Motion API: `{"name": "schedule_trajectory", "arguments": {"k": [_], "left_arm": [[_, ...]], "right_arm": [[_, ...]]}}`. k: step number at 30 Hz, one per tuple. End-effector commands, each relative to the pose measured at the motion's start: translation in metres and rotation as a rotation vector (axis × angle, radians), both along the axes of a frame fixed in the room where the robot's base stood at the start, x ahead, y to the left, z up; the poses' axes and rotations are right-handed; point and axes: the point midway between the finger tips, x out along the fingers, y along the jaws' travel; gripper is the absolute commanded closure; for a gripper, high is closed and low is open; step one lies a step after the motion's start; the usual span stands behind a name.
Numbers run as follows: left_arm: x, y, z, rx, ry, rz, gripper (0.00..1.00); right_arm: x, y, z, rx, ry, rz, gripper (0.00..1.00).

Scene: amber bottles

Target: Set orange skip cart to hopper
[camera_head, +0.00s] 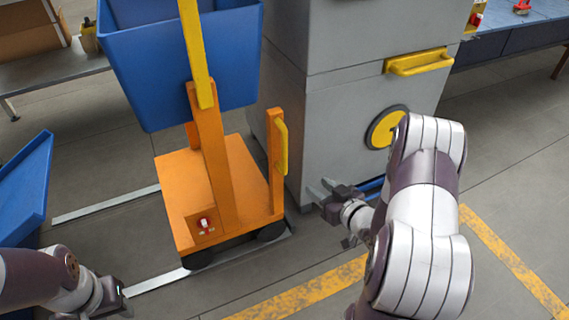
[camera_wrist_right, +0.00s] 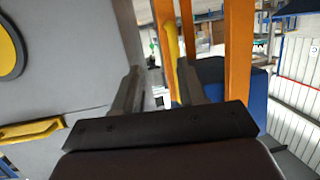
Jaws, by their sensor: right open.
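The orange skip cart (camera_head: 178,187) stands on the floor left of centre in the head view, with a blue skip (camera_head: 168,85) and orange posts. A yellow handle (camera_head: 281,147) is on its right post; the handle also shows in the right wrist view (camera_wrist_right: 171,45), beyond and between the fingers. My right gripper (camera_head: 325,191) is open and empty, to the right of the cart and below the handle, apart from it. It shows in the right wrist view too (camera_wrist_right: 158,82). My left gripper (camera_head: 115,298) is at the lower left, partly visible; its jaws are unclear.
A grey cabinet (camera_head: 330,110) with a yellow bar handle (camera_head: 415,63) and a yellow disc (camera_head: 385,129) stands close right of the cart. Another blue bin (camera_head: 25,185) is at the left edge. Yellow floor lines (camera_head: 512,262) cross the clear floor in front.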

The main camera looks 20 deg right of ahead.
Motion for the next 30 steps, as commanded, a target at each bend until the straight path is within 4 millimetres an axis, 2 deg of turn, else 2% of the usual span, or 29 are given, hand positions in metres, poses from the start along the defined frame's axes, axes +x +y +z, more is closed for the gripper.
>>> {"name": "schedule_trajectory", "arguments": {"k": [1, 3, 6, 10, 15, 21, 25, 30], "left_arm": [[0.0, 0.0, 0.004, 0.0, -0.001, 0.0, 0.57], [0.0, 0.0, 0.004, 0.0, -0.001, 0.0, 0.57], [0.0, 0.0, 0.002, 0.0, -0.001, 0.0, 0.57], [0.0, 0.0, -0.009, 0.0, 0.0, 0.0, 0.57], [0.0, 0.0, -0.031, 0.0, 0.0, 0.0, 0.57], [0.0, 0.0, -0.047, 0.0, 0.0, 0.0, 0.57], [0.0, 0.0, -0.052, 0.0, 0.0, 0.0, 0.57], [0.0, 0.0, -0.053, 0.0, 0.0, 0.0, 0.57]], "right_arm": [[0.005, 0.005, 0.02, 0.01, -0.082, 0.031, 0.59], [0.008, 0.011, 0.042, 0.026, -0.187, 0.067, 0.59], [0.011, 0.015, 0.056, 0.043, -0.259, 0.082, 0.59], [0.029, 0.02, 0.055, 0.044, -0.272, 0.084, 0.59], [0.073, 0.031, 0.052, 0.042, -0.271, 0.083, 0.59], [0.112, 0.039, 0.055, 0.044, -0.27, 0.08, 0.59], [0.126, 0.042, 0.056, 0.045, -0.268, 0.077, 0.59], [0.132, 0.044, 0.059, 0.045, -0.267, 0.077, 0.59]]}}
